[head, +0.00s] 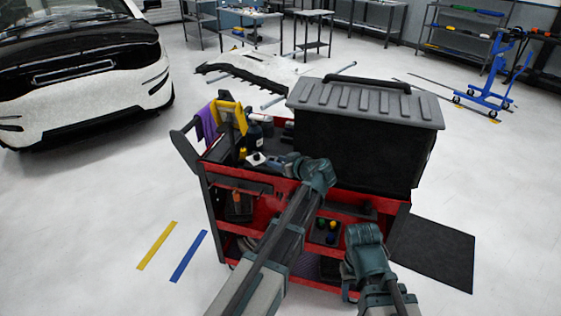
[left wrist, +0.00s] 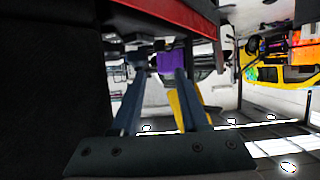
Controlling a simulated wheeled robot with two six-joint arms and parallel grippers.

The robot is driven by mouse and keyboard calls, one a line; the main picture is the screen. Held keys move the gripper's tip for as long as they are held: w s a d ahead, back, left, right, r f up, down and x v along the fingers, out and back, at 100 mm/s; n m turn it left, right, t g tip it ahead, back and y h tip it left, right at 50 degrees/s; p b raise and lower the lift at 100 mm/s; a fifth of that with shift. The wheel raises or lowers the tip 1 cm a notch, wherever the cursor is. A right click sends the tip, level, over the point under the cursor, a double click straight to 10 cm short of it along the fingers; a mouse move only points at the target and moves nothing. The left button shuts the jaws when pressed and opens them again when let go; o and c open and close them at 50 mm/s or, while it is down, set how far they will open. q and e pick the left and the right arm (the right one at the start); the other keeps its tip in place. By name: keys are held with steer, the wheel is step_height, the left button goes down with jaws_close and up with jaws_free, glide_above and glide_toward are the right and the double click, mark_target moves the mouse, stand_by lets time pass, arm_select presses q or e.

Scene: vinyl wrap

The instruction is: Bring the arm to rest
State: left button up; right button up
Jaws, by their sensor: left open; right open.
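My left arm reaches up over the front of the red tool cart (head: 262,206). Its gripper (head: 287,161) is at the tray's right part, close to the small items there. In the left wrist view the left gripper's two dark fingers (left wrist: 160,92) are spread with nothing between them. My right gripper (head: 350,288) is low in front of the cart's right side, open. Its fingers are small and partly hidden in the head view, and I see nothing held in it.
A large black toolbox (head: 365,140) stands on the cart's right. A white car (head: 80,80) stands left. The floor at left is mostly clear.

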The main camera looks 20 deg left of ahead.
arm_select(q)
steer(key=s+d+f+m+g+h+p, duration=0.1)
steer(key=s+d+m+g+h+p, duration=0.1)
steer(key=s+d, duration=0.4)
steer(key=s+d+f+m+g+h+p, duration=0.1)
steer(key=s+d+m+g+h+p, duration=0.2)
steer(key=s, duration=1.2)
steer(key=s+d+f+m+g+h+p, duration=0.1)
steer(key=s+d+m+g+h+p, duration=0.2)
steer(key=s+d+m, duration=0.6)
steer(key=shift+s+d+f+h+p, duration=0.25)
steer(key=shift+s+f+h+p, duration=0.15)
steer(key=shift+s+h+p, duration=0.4)
